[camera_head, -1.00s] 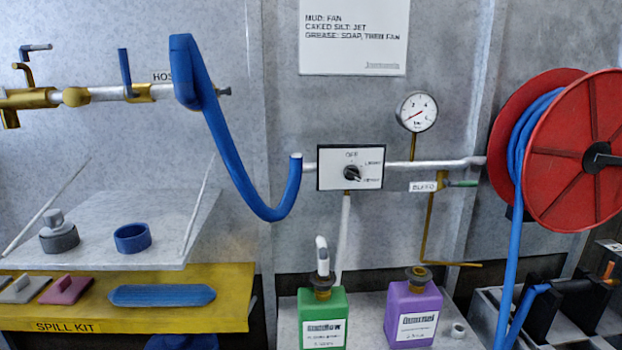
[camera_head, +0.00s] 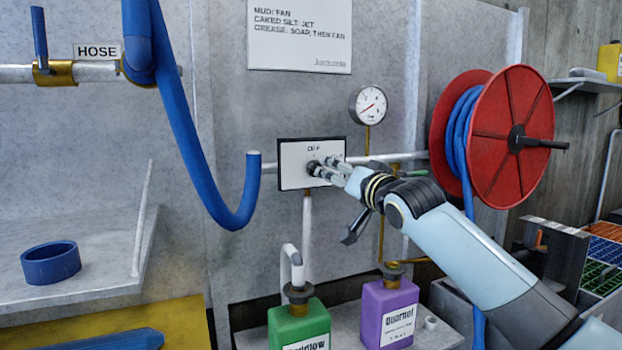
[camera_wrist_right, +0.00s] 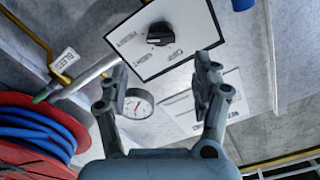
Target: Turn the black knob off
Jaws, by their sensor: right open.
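The black knob (camera_head: 313,168) sits on a white panel (camera_head: 292,178) with a black border, marked OFF at the top. In the right wrist view the knob (camera_wrist_right: 160,34) shows whole, with labels around it; I cannot tell surely which label it points to. My right gripper (camera_head: 328,171) reaches in from the lower right, in front of the panel, and hides part of it. In the wrist view its two fingers (camera_wrist_right: 163,72) are spread and empty, with the knob beyond the gap between the tips, apart from them. My left gripper is out of view.
A pressure gauge (camera_head: 368,104) is above right of the panel. A red hose reel (camera_head: 510,160) stands right, near my arm. A blue hose (camera_head: 195,150) hangs left. Green (camera_head: 300,325) and purple (camera_head: 390,305) bottles stand below on a shelf.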

